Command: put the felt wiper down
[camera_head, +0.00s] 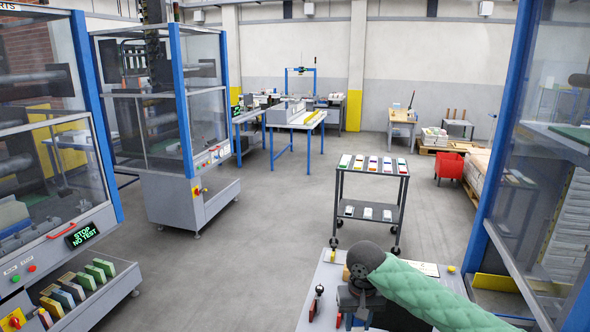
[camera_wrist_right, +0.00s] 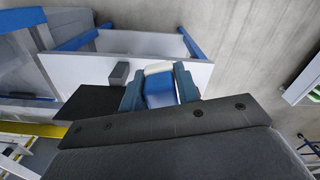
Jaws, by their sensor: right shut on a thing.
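My right gripper (camera_wrist_right: 160,90) is shut on a blue piece with a whitish top, which I take to be the felt wiper (camera_wrist_right: 158,88). In the wrist view it sits between two teal fingers, in front of a pale panel or surface. I cannot tell whether it touches that surface. In the head view my right arm, in a green sleeve, comes in from the lower right over a light grey bench top (camera_head: 322,272). The wiper is hidden there behind my wrist. My left gripper is not in view.
A black-knobbed lever (camera_head: 319,290) stands on the bench top's left side. A two-shelf cart (camera_head: 340,195) with small packs stands behind the bench. A glazed machine frame (camera_head: 500,150) rises close on the right. A red bin (camera_head: 449,167) stands farther back. Open floor lies to the left.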

